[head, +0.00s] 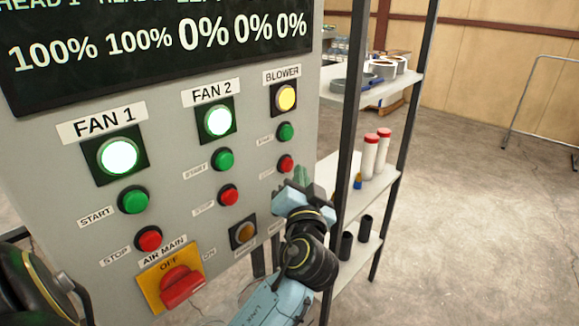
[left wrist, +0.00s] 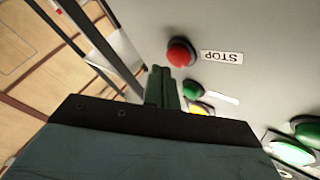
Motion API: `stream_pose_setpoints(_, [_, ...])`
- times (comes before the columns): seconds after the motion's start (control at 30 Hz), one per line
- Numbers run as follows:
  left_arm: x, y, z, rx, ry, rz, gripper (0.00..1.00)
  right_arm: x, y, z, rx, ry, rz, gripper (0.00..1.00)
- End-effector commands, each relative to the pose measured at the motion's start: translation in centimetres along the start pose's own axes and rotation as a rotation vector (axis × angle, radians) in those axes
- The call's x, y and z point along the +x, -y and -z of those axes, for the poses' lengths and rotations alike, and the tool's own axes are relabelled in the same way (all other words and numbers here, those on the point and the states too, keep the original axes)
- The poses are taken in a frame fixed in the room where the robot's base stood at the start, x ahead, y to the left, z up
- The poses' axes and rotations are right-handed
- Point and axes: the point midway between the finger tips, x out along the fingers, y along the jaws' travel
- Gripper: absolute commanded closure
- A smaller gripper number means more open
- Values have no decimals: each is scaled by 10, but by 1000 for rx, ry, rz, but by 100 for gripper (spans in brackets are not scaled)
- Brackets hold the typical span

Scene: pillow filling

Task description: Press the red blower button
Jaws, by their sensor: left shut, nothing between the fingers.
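The red blower button (head: 285,164) is on the grey control panel, in the column under the BLOWER label and below the green start button (head: 285,131). The yellow blower lamp (head: 286,97) is lit. My left gripper (head: 301,177) is shut and empty, just right of and slightly below the red button in the head view. In the left wrist view, the shut green fingers (left wrist: 161,85) point toward the panel. The red button (left wrist: 180,53), labelled STOP, shows beyond their tips, with a visible gap in the picture. My right gripper is not in view.
FAN 1 lamp (head: 118,156) and FAN 2 lamp (head: 218,121) glow white-green, with start and stop buttons below. A red AIR MAIN switch (head: 181,287) sits lower left. A shelf rack (head: 372,188) with bottles stands close right of the panel; open floor lies beyond.

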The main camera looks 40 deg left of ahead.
Motion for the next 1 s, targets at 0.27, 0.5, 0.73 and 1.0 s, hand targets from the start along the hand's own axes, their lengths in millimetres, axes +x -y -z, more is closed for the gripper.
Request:
stream_pose_setpoints(0.27, [-16,-13,10,-4,0,-2,100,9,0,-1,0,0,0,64])
stream_pose_setpoints(0.5, [-31,-24,22,-3,1,-1,100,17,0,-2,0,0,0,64])
stream_pose_setpoints(0.73, [-35,-25,26,0,0,0,100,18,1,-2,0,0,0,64])
stream_pose_setpoints(1.0, [-35,-25,25,0,0,0,100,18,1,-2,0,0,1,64])
